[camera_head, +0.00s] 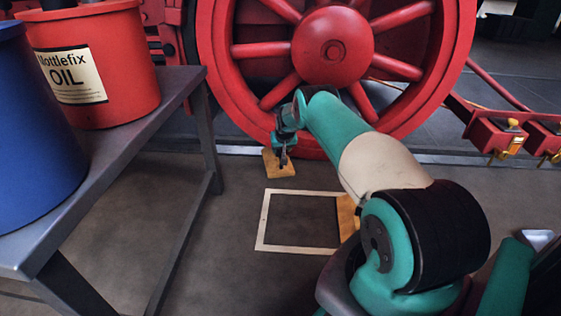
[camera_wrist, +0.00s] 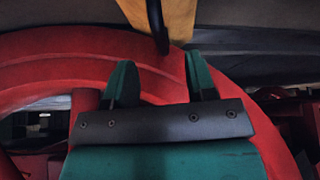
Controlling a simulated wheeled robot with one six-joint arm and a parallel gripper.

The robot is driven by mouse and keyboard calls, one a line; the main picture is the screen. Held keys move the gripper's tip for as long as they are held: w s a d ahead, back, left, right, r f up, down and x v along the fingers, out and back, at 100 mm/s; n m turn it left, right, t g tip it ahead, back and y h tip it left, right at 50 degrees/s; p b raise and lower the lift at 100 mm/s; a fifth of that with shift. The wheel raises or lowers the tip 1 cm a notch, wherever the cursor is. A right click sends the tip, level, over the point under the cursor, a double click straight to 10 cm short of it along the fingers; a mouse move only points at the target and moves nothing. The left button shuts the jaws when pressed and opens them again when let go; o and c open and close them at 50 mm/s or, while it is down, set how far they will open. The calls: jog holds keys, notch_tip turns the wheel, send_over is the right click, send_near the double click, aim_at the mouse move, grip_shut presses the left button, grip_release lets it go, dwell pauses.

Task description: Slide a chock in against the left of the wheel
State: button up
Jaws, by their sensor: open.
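The big red wheel (camera_head: 333,46) stands upright on a rail, and its red rim also fills much of the wrist view (camera_wrist: 60,65). A yellow wooden chock (camera_head: 279,168) lies at the wheel's lower left, close to the rim; I cannot tell whether they touch. The chock shows at the top of the wrist view (camera_wrist: 181,18) with a dark upright handle (camera_wrist: 157,24). My gripper (camera_head: 283,148) is just above this chock. In the wrist view its two green fingers (camera_wrist: 161,78) are apart, with the handle beyond their tips. A second yellow chock (camera_head: 347,214) is partly hidden by my arm.
A pale rectangular outline (camera_head: 264,220) marks the floor, beside the second chock. A grey table (camera_head: 175,92) on the left carries a red oil drum (camera_head: 125,50) and a blue drum (camera_head: 35,130). Red rods and brackets (camera_head: 480,118) are on the right.

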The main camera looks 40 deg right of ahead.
aim_at(279, 153)
jog(key=b+x, duration=0.5)
jog(key=b, duration=0.2)
jog(key=shift+s+a+b, duration=0.1)
jog(key=shift+s+b, duration=0.05)
jog(key=shift+b, duration=0.15)
jog(key=shift+f, duration=0.1)
jog(key=shift+w+d+f, duration=0.25)
jog(key=shift+w+f, duration=0.15)
jog(key=shift+f, duration=0.1)
grip_shut()
jog(key=shift+r, duration=0.1)
jog(key=shift+w+a, duration=0.1)
jog(key=shift+w, duration=0.05)
